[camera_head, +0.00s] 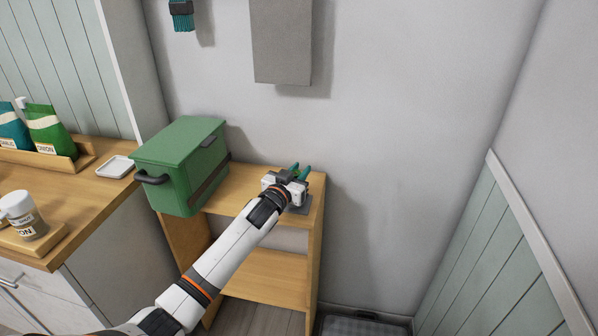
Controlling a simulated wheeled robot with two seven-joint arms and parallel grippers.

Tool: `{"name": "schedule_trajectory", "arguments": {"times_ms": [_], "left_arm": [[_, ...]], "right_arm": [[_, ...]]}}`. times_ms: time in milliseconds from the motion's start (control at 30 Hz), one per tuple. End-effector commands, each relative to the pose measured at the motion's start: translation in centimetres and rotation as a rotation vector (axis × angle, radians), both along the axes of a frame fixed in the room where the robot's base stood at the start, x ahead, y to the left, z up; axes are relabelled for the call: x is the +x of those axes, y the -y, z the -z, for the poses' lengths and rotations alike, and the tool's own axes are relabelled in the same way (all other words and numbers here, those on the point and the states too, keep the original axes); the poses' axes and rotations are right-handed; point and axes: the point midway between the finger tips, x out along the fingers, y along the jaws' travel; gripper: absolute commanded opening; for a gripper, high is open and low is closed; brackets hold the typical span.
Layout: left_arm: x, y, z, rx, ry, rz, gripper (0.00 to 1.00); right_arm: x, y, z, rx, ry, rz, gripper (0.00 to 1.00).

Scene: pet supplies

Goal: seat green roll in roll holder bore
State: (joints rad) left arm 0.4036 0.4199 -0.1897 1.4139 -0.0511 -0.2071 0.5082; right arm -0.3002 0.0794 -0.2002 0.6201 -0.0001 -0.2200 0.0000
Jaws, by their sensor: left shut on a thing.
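My left gripper (290,176) is over the right end of the top of the wooden shelf unit (238,203), near the wall. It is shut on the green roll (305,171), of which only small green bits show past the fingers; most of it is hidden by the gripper. A grey flat piece (301,209) shows just below the gripper on the shelf top. It may be part of the roll holder, but the bore is hidden. I cannot tell whether the roll touches the holder. My right gripper is out of view.
A green lidded box (180,165) stands left of the gripper on the shelf top. A wooden counter (95,205) at left bears bags (48,130), a white dish (115,167) and a white jar (22,215). A grey panel (280,40) hangs on the wall above.

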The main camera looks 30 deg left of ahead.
Motion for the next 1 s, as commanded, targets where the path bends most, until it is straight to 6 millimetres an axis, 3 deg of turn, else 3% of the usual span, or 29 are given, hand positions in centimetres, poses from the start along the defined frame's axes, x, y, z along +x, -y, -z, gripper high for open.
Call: {"name": "schedule_trajectory", "arguments": {"times_ms": [1000], "left_arm": [[0.0, 0.0, 2.7, -0.001, -0.001, 0.000, 0.04]], "right_arm": [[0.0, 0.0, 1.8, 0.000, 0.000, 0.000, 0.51]]}}
